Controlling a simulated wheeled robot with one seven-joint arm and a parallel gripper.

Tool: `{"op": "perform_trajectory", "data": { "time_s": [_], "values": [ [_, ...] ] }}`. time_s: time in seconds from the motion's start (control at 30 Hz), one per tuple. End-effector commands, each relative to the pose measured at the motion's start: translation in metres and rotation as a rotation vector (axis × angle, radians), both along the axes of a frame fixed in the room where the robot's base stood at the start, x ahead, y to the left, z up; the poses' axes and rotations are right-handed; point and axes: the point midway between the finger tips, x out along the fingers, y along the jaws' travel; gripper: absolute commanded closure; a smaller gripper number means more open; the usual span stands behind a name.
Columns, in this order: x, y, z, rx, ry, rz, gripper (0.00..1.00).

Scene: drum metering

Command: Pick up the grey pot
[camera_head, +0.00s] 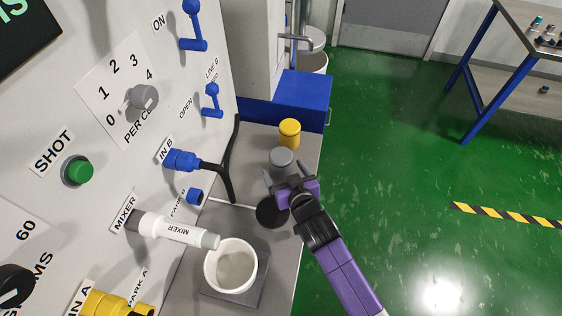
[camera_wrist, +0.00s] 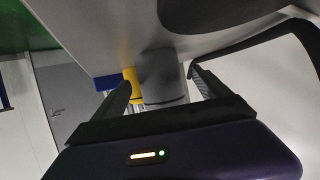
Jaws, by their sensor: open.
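The grey pot (camera_head: 281,157) stands upright on the grey shelf, just in front of the yellow pot (camera_head: 289,131). My gripper (camera_head: 284,171) is open at the near side of the grey pot, low over the shelf. In the wrist view, the grey pot (camera_wrist: 163,78) shows between the two spread fingers of my gripper (camera_wrist: 161,80). Whether the fingers touch it or how far they reach around it, I cannot tell. The yellow pot (camera_wrist: 133,83) shows beside it, partly hidden by a finger.
A black disc (camera_head: 271,213) lies on the shelf beside my gripper. A white cup (camera_head: 216,270) stands on a dark plate, under the mixer tube (camera_head: 176,230). A black hose (camera_head: 229,172) runs along the panel at left. A blue box (camera_head: 303,92) stands beyond the shelf.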

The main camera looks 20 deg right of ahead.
Motion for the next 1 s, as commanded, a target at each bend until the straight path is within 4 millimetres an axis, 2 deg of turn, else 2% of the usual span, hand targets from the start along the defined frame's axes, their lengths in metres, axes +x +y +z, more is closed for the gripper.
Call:
{"op": "perform_trajectory", "data": {
  "time_s": [0.23, 0.57, 0.97, 1.0],
  "values": [
    [0.028, -0.003, -0.012, 0.000, -0.001, 0.001, 0.14],
    [0.033, -0.003, -0.015, 0.000, 0.000, 0.001, 0.14],
    [0.032, -0.003, -0.015, 0.001, -0.001, 0.002, 0.91],
    [0.033, -0.003, -0.014, 0.001, -0.003, 0.002, 0.91]
  ]
}}
